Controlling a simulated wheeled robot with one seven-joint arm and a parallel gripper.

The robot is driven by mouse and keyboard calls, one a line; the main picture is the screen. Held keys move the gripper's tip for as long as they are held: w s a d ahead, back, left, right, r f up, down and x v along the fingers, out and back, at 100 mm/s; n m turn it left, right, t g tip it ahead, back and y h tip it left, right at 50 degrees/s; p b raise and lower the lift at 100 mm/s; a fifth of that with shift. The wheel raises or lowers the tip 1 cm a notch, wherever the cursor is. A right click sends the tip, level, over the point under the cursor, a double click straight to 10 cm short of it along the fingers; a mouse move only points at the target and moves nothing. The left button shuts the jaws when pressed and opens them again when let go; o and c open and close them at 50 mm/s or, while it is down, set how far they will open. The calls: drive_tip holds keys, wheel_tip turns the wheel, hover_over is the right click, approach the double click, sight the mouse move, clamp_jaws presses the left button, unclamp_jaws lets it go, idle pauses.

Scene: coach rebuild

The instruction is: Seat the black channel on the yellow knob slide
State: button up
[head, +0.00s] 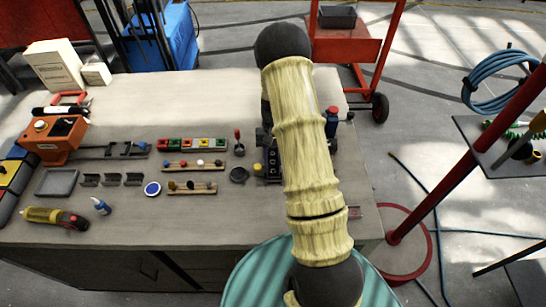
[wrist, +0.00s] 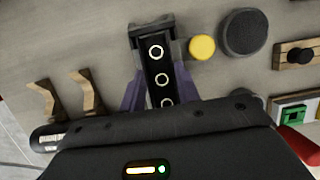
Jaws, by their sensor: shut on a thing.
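My gripper (wrist: 158,78) has its purple fingers closed on both sides of a black channel (wrist: 156,63), a narrow dark piece with pale rings along its face. The channel points away from the gripper over the bench. A round yellow knob (wrist: 202,47) is just right of the channel's far part in the wrist view. I cannot tell whether the channel touches the knob's slide. In the head view the yellow knob (head: 257,168) shows left of a black piece with pale dots (head: 272,165). My arm hides most of the gripper there.
A dark round disc (wrist: 244,32) lies beside the yellow knob. Wooden hooks (wrist: 86,92) stand left in the wrist view. The bench (head: 110,220) also holds knobbed wooden bars (head: 192,188), a coloured block row (head: 190,145), an orange tool (head: 58,137) and a grey tray (head: 57,183).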

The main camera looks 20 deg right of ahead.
sight(272, 163)
idle(0.3)
drive_tip(key=o, duration=1.4)
drive_tip(key=shift+a, duration=0.15)
drive_tip(key=shift+c, duration=0.4)
drive_tip(key=shift+o, duration=0.4)
drive_tip(key=shift+p+v, duration=0.8)
drive_tip(key=shift+v, duration=0.2)
drive_tip(key=shift+s+a+r+p, duration=0.2)
drive_tip(key=shift+s+r+p, duration=0.1)
drive_tip(key=shift+r, duration=0.3)
drive_tip(key=shift+d+r+p, duration=0.2)
drive_tip(key=shift+r+p, duration=0.85)
drive_tip(key=shift+r, duration=0.4)
